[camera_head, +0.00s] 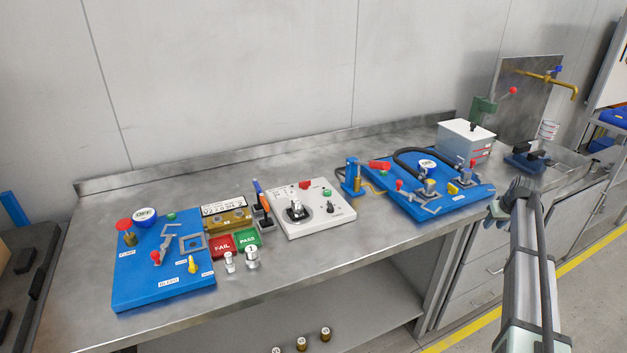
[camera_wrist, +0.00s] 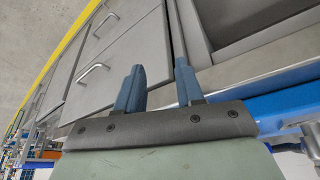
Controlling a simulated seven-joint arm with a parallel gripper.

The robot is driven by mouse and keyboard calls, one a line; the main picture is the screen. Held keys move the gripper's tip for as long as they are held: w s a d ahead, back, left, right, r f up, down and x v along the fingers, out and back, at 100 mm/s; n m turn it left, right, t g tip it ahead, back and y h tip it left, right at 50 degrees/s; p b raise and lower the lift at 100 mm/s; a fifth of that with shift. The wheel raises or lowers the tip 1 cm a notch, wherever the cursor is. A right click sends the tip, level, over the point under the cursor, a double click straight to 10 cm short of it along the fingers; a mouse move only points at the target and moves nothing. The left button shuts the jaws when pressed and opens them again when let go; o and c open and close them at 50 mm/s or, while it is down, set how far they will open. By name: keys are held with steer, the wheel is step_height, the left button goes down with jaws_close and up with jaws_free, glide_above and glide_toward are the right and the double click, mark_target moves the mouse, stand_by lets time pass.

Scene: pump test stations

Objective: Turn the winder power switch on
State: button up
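A white panel (camera_head: 312,222) lies in the middle of the steel bench in the head view and looks like the winder. It carries a silver and black round part (camera_head: 296,211), a red part (camera_head: 305,185), a green button (camera_head: 327,192) and a small black switch-like part (camera_head: 330,208). I cannot tell for certain which is the power switch, or its setting. My gripper (camera_wrist: 157,80) is open and empty in the wrist view, its two blue fingers apart, facing drawer fronts. In the head view my arm is right of the panel, beside the bench's front edge; its fingers are unclear.
A blue board (camera_head: 160,285) with fittings is at left, near red FAIL (camera_head: 221,244) and green PASS (camera_head: 247,238) plates. Another blue board (camera_head: 440,207) with a black hose lies between panel and arm. A white box (camera_head: 465,141) stands behind it. Drawers (camera_wrist: 112,55) have protruding handles.

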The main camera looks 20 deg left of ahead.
steer(key=w+a+r+t, duration=0.1)
steer(key=w+a+r, duration=0.25)
steer(key=r, duration=0.45)
steer(key=w+a+r, duration=0.3)
steer(key=w+r, duration=0.1)
steer(key=r, duration=0.3)
step_height(320, 180, up, 5)
steer(key=m+g+h, duration=0.1)
steer(key=m+g, duration=0.4)
steer(key=m, duration=0.8)
glide_above(305, 181)
step_height(305, 181, down, 13)
steer(key=shift+w+f, duration=0.1)
jaws_close()
